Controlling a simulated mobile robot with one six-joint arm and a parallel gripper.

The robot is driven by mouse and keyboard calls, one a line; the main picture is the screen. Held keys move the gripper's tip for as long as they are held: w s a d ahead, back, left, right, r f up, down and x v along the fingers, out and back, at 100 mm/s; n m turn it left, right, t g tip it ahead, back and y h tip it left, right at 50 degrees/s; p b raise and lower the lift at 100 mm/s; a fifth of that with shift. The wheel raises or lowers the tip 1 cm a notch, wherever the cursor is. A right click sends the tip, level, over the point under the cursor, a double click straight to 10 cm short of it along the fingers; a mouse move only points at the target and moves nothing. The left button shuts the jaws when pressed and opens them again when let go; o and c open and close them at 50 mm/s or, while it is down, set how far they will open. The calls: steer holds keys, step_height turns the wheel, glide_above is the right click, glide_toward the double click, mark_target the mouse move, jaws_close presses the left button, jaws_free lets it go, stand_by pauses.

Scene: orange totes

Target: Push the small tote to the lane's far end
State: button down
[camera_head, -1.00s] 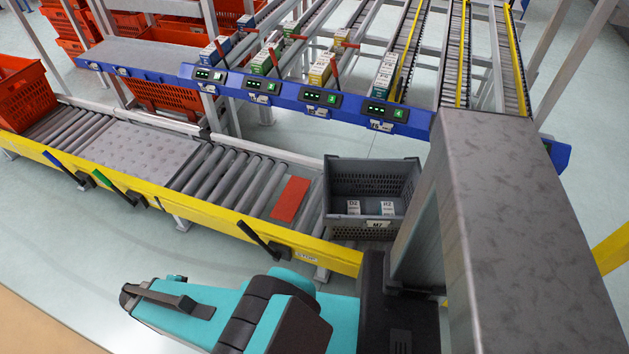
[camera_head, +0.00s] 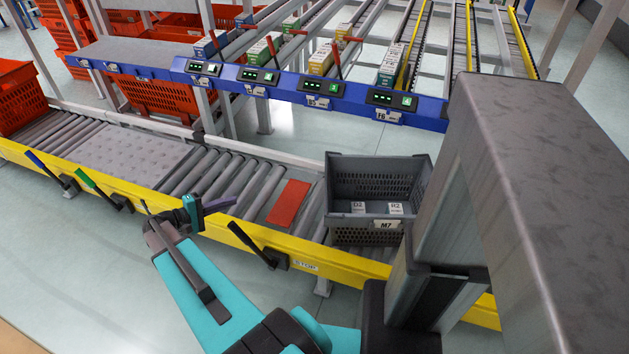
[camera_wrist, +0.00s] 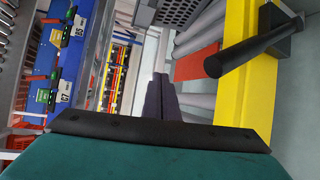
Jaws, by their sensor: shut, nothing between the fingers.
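The small dark grey tote (camera_head: 378,235) with an M7 label stands upright on the roller lane (camera_head: 228,185), right of a red plate. Two small white labelled items, D2 and R2, show inside it. Its right side is partly hidden by my own column. A slotted grey wall at the top of the wrist view looks like the same tote (camera_wrist: 190,12).
The red plate (camera_head: 288,202) lies among the rollers between gripper and tote. Black (camera_head: 258,245), green (camera_head: 97,187) and blue (camera_head: 50,168) levers stick out from the yellow rail (camera_head: 150,205). Orange totes (camera_head: 18,95) stand at the far left. A blue-fronted flow rack (camera_head: 300,92) runs behind.

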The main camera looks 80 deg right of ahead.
steer(key=s+d+r+m+g+y+b, duration=0.1)
steer(key=s+d+m+g+b, duration=0.3)
steer(key=s+d+b, duration=0.6)
steer(key=shift+s+d+r+m+g+y+b, duration=0.2)
steer(key=shift+s+d+m+g+y+b, duration=0.25)
steer(key=shift+s+d, duration=1.9)
steer(key=shift+s, duration=0.1)
steer(key=s+a+b+x, duration=0.1)
steer(key=a+b+x, duration=0.1)
steer(key=x, duration=1)
steer(key=shift+s+b, duration=0.5)
steer(key=shift+b, duration=0.25)
steer(key=shift+d, duration=0.15)
